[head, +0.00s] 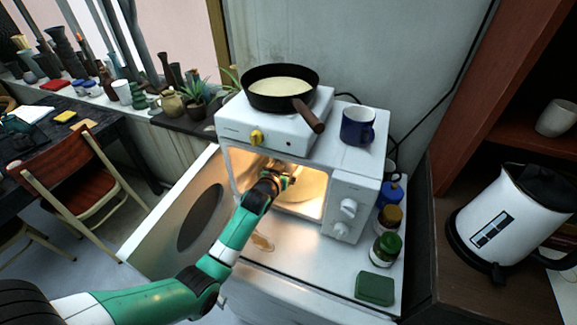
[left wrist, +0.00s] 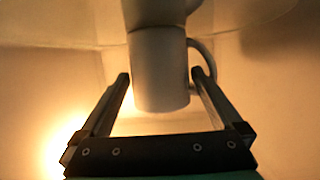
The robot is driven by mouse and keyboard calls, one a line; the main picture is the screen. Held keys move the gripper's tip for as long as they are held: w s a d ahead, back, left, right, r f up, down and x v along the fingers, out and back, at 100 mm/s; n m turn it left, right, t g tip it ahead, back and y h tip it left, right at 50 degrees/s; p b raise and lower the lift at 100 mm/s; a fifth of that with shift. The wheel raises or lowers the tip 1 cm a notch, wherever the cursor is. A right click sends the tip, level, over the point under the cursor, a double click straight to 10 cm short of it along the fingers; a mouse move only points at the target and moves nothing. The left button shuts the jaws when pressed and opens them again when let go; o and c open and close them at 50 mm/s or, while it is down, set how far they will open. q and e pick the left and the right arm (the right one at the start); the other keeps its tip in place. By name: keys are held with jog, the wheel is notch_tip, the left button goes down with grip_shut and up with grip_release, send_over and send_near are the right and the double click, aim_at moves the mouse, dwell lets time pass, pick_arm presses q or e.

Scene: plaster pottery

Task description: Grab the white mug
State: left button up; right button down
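The white mug (left wrist: 160,72) is inside the lit microwave in the left wrist view, with its handle on the right side. A matching pale shape directly above it looks like its reflection. My left gripper (left wrist: 160,76) is open, with one finger on each side of the mug and slim gaps showing. The right finger overlaps the handle area; I cannot tell whether it passes through the loop. In the head view, my left gripper (head: 286,180) reaches through the microwave opening, and the mug cannot be made out there. My right gripper is not in view.
The white microwave (head: 349,190) has its door (head: 160,225) swung open to the left. A hot plate with a frying pan (head: 280,88) and a blue mug (head: 358,126) stand on top. Jars (head: 386,249) and a green box (head: 375,288) are at the right; a kettle (head: 510,222) is beyond.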

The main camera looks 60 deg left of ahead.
pick_arm(q)
jog(key=c, duration=1.4)
jog(key=shift+r, duration=0.1)
jog(key=shift+c, duration=0.3)
jog(key=shift+r, duration=0.2)
jog(key=shift+r+p, duration=0.8)
jog(key=shift+r, duration=0.7)
jog(key=shift+s+d+r, duration=0.15)
jog(key=s+d+p, duration=0.3)
jog(key=s+d, duration=0.8)
jog(key=s, duration=0.2)
jog(key=shift+s+d, duration=0.15)
jog(key=shift+d, duration=0.15)
